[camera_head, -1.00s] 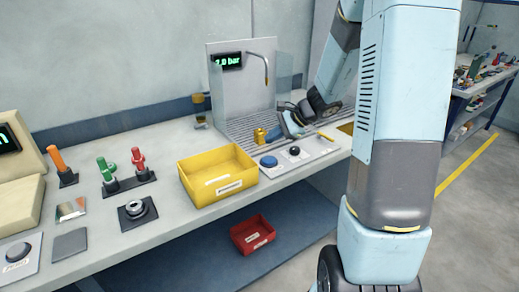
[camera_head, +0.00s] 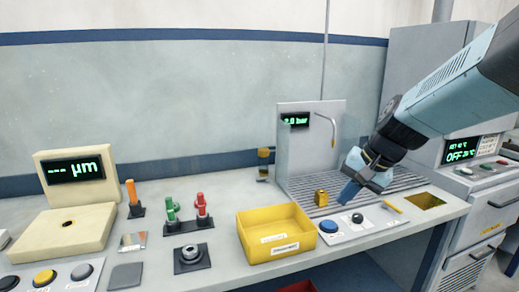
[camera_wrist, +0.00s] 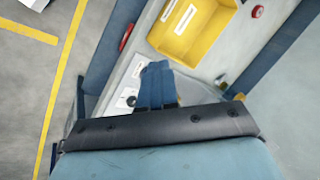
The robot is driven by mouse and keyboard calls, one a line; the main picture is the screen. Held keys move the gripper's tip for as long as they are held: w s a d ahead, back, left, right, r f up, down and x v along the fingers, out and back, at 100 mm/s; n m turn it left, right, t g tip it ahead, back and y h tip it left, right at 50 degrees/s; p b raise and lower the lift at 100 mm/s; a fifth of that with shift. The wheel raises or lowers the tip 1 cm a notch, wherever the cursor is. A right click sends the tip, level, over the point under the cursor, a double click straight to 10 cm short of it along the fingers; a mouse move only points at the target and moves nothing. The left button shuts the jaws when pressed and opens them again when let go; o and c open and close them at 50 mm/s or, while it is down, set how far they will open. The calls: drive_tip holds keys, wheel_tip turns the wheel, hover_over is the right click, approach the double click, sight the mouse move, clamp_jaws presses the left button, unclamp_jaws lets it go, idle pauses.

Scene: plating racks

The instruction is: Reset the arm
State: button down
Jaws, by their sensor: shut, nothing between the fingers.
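My gripper (camera_head: 349,191) hangs from my arm on the right of the head view, above the workbench beside the small gold block (camera_head: 321,197). Its blue fingers are together with nothing between them. In the wrist view the gripper (camera_wrist: 157,68) shows its two blue fingers side by side, pointing toward the yellow bin (camera_wrist: 194,28). The gap between the fingertips and the bench is hard to judge.
The yellow bin (camera_head: 276,233) stands left of the gripper. A button panel (camera_head: 365,230) lies in front of it. A grey splash panel with a pressure display (camera_head: 295,120) and a curved spout (camera_head: 332,130) stand behind. Red and green clamps (camera_head: 202,207) and a gauge (camera_head: 72,171) are farther left.

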drive_tip(key=s+d+r+n+t+h, duration=0.1)
drive_tip(key=s+r+n+h, duration=0.1)
drive_tip(key=s, duration=0.3)
drive_tip(key=s+d+r+n+t+h, duration=0.1)
drive_tip(key=s+d+r+n+h, duration=0.1)
drive_tip(key=s, duration=0.4)
drive_tip(key=shift+d+r+n, duration=0.25)
drive_tip(key=shift+r+n, duration=0.35)
drive_tip(key=shift+s, duration=0.1)
